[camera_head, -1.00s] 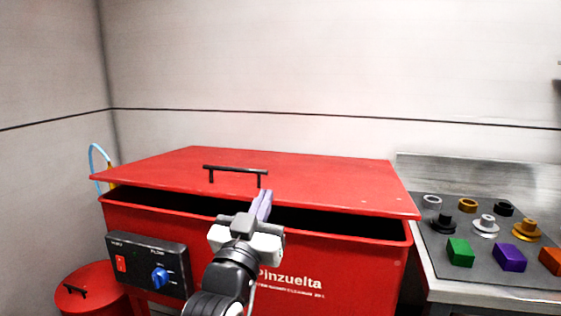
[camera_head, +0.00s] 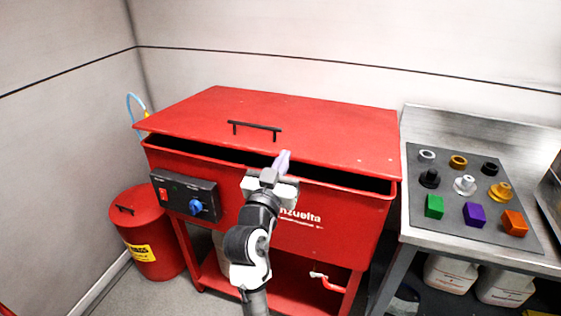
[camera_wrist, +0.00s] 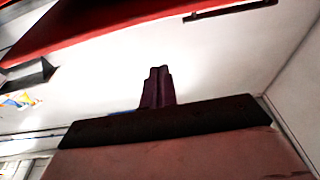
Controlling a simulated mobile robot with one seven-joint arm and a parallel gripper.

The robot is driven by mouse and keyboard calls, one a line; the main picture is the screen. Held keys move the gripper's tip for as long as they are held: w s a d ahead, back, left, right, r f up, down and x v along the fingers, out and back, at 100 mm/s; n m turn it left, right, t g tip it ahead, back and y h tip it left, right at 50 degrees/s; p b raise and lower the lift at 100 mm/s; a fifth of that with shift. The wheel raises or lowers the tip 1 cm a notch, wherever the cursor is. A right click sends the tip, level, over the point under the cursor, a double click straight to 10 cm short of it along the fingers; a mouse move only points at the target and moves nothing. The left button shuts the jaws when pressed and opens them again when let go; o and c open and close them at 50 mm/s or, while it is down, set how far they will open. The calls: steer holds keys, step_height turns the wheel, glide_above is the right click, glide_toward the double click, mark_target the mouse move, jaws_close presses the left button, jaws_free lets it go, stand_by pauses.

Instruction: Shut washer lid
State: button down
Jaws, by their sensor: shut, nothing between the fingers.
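The washer is a red tank (camera_head: 330,230) with a control panel on its front left. Its flat red lid (camera_head: 320,115) is tilted and partly open, with a dark gap under the front edge. A black bar handle (camera_head: 255,127) sits on the lid's upper side. My gripper (camera_head: 284,156) is shut and empty, its pale fingers pointing up in front of the lid's front edge, right of and below the handle. Whether they touch the lid cannot be told. In the wrist view, the shut fingers (camera_wrist: 158,72) point up, with a red surface at upper left.
A steel table (camera_head: 470,258) stands at the right with a dark mat (camera_head: 455,165) holding several coloured blocks and fittings. A red bin (camera_head: 150,240) stands on the floor at the left. White jugs (camera_head: 450,275) are under the table. Walls close off the back and left.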

steer(key=r+p+x, duration=0.1)
steer(key=p+x, duration=0.1)
steer(key=x, duration=0.4)
steer(key=f, duration=0.5)
steer(key=shift+s, duration=0.25)
steer(key=shift+f, duration=0.1)
